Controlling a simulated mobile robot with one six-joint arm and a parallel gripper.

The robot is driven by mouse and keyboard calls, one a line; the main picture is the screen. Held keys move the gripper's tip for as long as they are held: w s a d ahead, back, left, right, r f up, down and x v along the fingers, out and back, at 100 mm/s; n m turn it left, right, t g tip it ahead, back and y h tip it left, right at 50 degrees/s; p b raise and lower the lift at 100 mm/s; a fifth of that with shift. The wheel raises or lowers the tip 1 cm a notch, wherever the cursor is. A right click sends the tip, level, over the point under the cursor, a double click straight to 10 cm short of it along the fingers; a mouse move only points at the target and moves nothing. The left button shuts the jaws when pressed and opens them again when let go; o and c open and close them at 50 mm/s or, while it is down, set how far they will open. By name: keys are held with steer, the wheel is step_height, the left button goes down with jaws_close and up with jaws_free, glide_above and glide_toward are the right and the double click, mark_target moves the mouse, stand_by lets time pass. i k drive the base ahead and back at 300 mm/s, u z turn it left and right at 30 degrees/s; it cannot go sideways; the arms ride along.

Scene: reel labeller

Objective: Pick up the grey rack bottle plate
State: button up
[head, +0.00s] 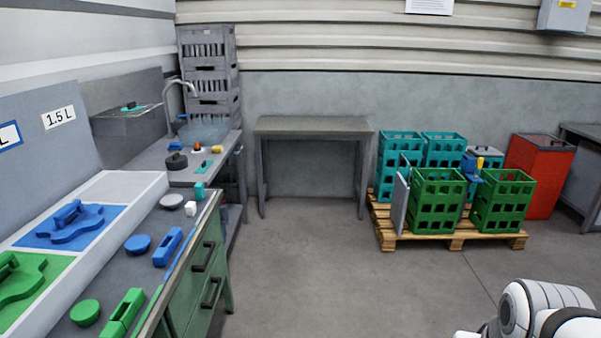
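I cannot make out a grey bottle plate for certain. The sloped rack (152,193) at the left holds a green bottle plate (20,283) on its green field and a blue bottle plate (70,222) on its blue field. The light grey field (118,187) at its far end looks bare. A flat grey panel (400,203) stands on edge by the left side of a green crate on the pallet; I cannot tell what it is. White links of my arm show at the bottom right, and my gripper is out of view.
A green-fronted bench (208,262) with round and block-shaped parts runs along the left, with a sink (203,131) beyond. A grey table (315,125) stands at the back. A pallet (456,242) bears teal and green crates (436,203). The middle floor is clear.

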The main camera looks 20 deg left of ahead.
mark_target(171, 202)
steer(key=u, duration=0.2)
steer(key=i, duration=1.6)
steer(key=u, duration=0.85)
steer(key=i, duration=1.35)
steer(key=u, duration=1.45)
steer(key=i, duration=0.95)
steer(key=u, duration=0.45)
